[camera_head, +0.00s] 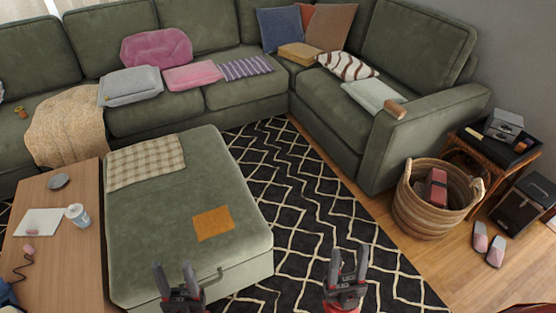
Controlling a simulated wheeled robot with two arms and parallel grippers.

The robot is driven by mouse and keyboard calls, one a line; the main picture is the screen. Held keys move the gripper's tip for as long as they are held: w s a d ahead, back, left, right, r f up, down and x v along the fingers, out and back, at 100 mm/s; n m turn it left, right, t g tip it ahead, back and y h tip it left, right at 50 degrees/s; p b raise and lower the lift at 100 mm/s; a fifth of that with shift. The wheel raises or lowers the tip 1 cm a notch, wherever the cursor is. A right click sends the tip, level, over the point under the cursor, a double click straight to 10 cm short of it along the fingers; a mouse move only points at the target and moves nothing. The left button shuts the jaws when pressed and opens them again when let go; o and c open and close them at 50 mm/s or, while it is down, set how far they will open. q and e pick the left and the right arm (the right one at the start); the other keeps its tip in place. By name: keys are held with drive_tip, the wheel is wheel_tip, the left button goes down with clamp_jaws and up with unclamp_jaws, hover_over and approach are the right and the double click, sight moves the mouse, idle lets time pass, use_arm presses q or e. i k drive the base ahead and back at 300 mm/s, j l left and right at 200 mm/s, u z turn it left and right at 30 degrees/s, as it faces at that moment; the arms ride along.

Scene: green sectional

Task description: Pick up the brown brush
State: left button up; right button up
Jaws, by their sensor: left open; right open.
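My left gripper (174,276) is open and empty, low in the view over the front edge of the green ottoman (160,255). My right gripper (348,263) is open and empty over the patterned rug (310,230), right of the ottoman. Both are far from the armrest and touch nothing that I can see.
The ottoman carries a checked cloth (145,162) and an orange-brown square (213,222). A wooden table (70,265) with a cup (77,215) stands left. A wicker basket (428,213), slippers (488,244) and a side table (500,160) stand right. The rug between is clear.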

sight(395, 109)
drive_tip(key=i+l+z, duration=0.15)
drive_tip(key=i+l, duration=0.45)
drive_tip(key=i+l+z, duration=0.1)
drive_tip(key=i+l, duration=0.55)
drive_tip(key=i+l+z, duration=0.15)
drive_tip(key=i+l, duration=0.4)
drive_tip(key=i+l+z, duration=0.1)
drive_tip(key=i+l, duration=0.35)
drive_tip(key=i, duration=0.35)
